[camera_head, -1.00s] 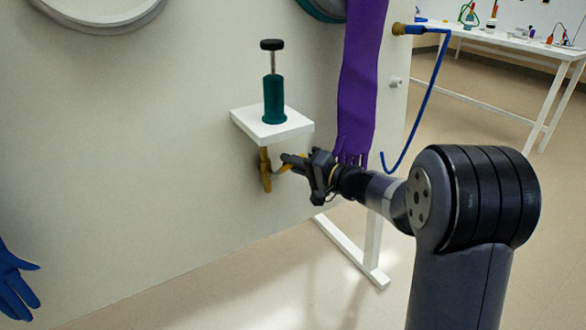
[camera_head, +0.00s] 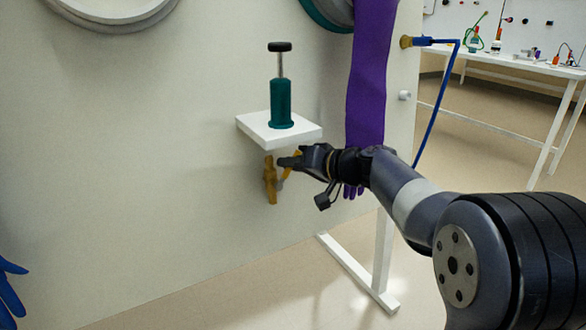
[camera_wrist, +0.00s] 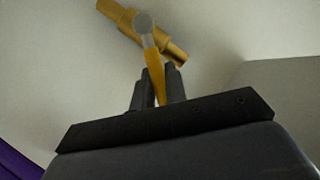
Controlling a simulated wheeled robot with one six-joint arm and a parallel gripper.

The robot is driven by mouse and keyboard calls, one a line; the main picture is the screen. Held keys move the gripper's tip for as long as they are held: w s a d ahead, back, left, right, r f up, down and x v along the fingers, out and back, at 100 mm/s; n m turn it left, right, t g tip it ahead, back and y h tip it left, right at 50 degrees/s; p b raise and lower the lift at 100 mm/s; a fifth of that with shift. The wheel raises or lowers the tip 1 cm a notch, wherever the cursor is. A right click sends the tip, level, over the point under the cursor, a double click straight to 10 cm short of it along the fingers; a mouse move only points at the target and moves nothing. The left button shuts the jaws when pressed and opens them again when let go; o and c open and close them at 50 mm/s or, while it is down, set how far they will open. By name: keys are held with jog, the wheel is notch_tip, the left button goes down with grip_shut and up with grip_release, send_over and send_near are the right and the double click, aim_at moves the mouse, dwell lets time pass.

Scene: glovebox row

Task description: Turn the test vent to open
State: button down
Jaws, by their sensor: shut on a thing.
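The test vent is a brass valve (camera_head: 270,180) on the pale panel, just below a small white shelf. Its yellow lever (camera_head: 294,158) points right and up from the valve in the head view. My gripper (camera_head: 288,162) is at the lever from the right. In the wrist view the brass body (camera_wrist: 140,30) lies aslant at the top, with a grey round hub (camera_wrist: 143,22) on it. The yellow lever (camera_wrist: 154,68) runs down from the hub between the two dark fingers of my gripper (camera_wrist: 158,88), which is shut on it.
A white shelf (camera_head: 250,127) with a green hand pump (camera_head: 281,105) juts out right above my gripper. A purple glove (camera_head: 367,90) hangs close behind my arm. A blue hose (camera_head: 438,95) hangs at the panel's right edge. A white stand foot (camera_head: 350,270) is below.

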dwell(0.4)
jog(key=c, duration=1.4)
grip_release()
jog(key=shift+c, duration=0.2)
jog(key=p+v, duration=0.2)
jog(key=v, duration=0.9)
jog(key=shift+a, duration=0.1)
jog(key=shift+c, duration=0.3)
